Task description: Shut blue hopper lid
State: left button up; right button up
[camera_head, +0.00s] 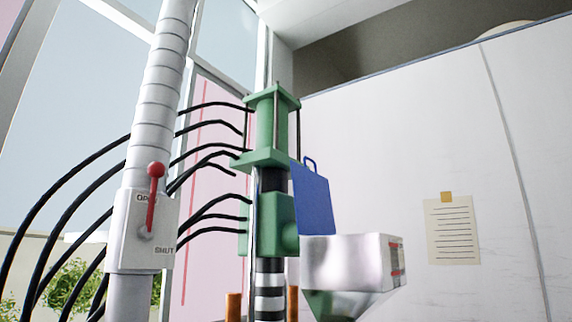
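The blue hopper lid (313,200) stands up at the left side of the metal hopper (345,262), tilted a little, with a small blue handle (310,163) at its top edge. The hopper's top is not covered by the lid. Neither of my grippers shows in the head view.
A green machine column (272,125) with black hoses stands directly left of the lid. Further left is a grey pipe (160,95) with a red lever (154,195) on a box marked with a word partly hidden by the lever and "SHUT". A paper note (452,232) hangs on the white wall.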

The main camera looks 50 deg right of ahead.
aim_at(313, 213)
jog(key=j+z, duration=0.2)
jog(key=z, duration=1.7)
jog(key=i+j, duration=0.05)
